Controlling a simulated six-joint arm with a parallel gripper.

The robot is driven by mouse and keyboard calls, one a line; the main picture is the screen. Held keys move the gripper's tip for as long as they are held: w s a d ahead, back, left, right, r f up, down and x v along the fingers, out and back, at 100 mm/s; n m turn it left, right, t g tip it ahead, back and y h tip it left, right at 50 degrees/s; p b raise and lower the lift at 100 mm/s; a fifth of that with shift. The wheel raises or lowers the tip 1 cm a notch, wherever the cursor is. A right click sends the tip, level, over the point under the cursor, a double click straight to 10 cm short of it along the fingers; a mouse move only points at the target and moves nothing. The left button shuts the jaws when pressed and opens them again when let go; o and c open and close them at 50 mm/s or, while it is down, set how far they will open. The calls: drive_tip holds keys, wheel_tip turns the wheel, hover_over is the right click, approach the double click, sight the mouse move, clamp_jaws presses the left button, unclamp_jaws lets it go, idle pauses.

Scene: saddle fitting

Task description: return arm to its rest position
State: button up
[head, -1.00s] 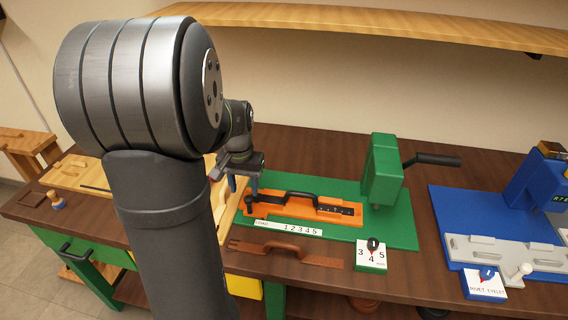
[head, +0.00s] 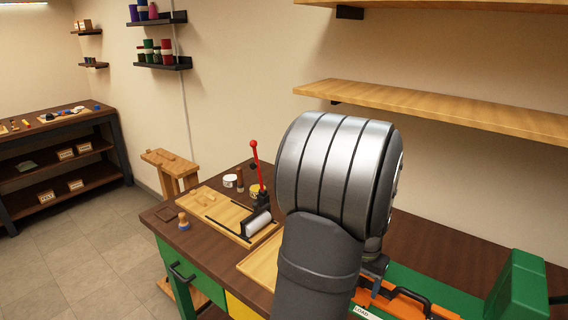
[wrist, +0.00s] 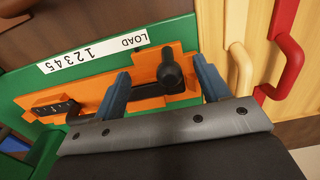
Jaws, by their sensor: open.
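My gripper (wrist: 165,90) is open in the wrist view, its two blue-grey fingers apart. Between and beyond them is the orange fixture (wrist: 147,54) with a black handle and a black knob (wrist: 171,72), on a green base (wrist: 96,60). I cannot tell whether the fingers touch the knob; nothing is clearly gripped. In the head view my arm's large grey joint hides most of the gripper, and the orange fixture (head: 440,309) shows partly at the lower right.
A green press body (head: 517,285) stands at the right. A board with a red lever (head: 255,165) and a roller (head: 257,222) lies left of my arm. Wooden shelves (head: 430,107) hang on the wall above. A red handle (wrist: 288,68) shows at the right in the wrist view.

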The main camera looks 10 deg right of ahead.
drive_tip(key=o, duration=0.6)
drive_tip(key=s+d+r, duration=0.1)
drive_tip(key=d+r, duration=0.4)
drive_tip(key=r, duration=0.1)
drive_tip(key=shift+s+d+r, duration=0.2)
drive_tip(key=shift+s+d, duration=0.2)
drive_tip(key=s+d+r, duration=0.4)
drive_tip(key=d+r, duration=0.1)
drive_tip(key=r, duration=0.3)
drive_tip(key=shift+t, duration=0.3)
drive_tip(key=f, duration=1)
drive_tip(key=shift+w+d, duration=0.2)
drive_tip(key=shift+r, duration=0.15)
wheel_tip(320, 180, up, 10)
drive_tip(key=shift+s+a, duration=0.15)
drive_tip(key=shift+s, duration=0.1)
